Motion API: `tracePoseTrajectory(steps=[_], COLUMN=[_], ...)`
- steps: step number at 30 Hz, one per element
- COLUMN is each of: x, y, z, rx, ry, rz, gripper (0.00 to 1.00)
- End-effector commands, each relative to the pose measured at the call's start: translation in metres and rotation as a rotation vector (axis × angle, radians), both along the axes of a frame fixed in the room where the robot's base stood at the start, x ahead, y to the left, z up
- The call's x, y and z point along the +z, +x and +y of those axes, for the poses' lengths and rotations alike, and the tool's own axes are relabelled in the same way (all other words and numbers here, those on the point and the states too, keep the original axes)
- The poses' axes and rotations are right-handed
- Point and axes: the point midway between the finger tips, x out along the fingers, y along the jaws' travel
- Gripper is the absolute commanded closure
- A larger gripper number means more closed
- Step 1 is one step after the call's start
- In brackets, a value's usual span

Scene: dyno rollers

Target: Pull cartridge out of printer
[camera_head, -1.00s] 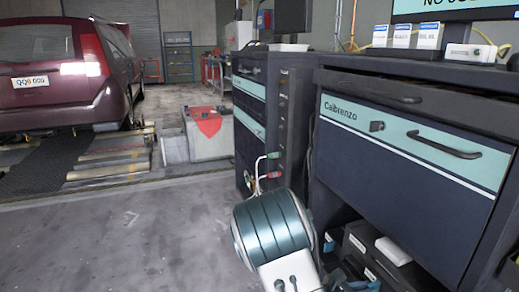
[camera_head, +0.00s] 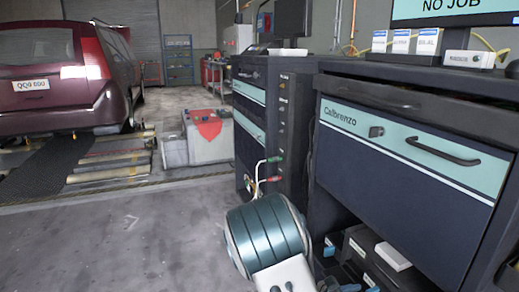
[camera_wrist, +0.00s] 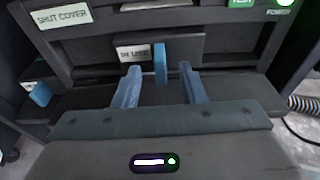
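In the wrist view, the dark printer (camera_wrist: 90,75) has a label reading "SHUT COVER" and a smaller label that seems to read "IN USE". An upright blue tab (camera_wrist: 160,58), apparently the cartridge's, stands out of its front beside the smaller label. My gripper (camera_wrist: 159,72) is open, with its two blue-grey fingers on either side of the tab's line. The fingertips are near the tab, with gaps showing on both sides. I cannot tell how deep the tab sits between them. In the head view the printer seems to be the dark box (camera_head: 365,248) low under the bench; my gripper's fingers are hidden there.
A second blue tab (camera_wrist: 40,93) sits at the left in the wrist view. A ribbed hose (camera_wrist: 303,104) lies at the right. The Calbrenzo drawer front (camera_head: 400,150) hangs above the shelf. A tool cabinet (camera_head: 262,120) with cables stands left of it. The floor (camera_head: 110,235) at left is clear.

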Motion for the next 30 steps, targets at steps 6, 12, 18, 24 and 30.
tracePoseTrajectory(steps=[6,12,18,24,30], x=[0.015,0.022,0.025,0.052,0.121], y=[-0.016,-0.030,-0.039,-0.050,-0.082], z=[0.046,0.085,0.107,0.103,0.081], rx=[0.005,0.004,0.001,-0.081,-0.349], ry=[0.000,0.000,-0.001,0.067,0.299], rz=[0.001,0.000,-0.001,-0.036,-0.162], gripper=[0.62,0.62,0.62,0.62,0.62])
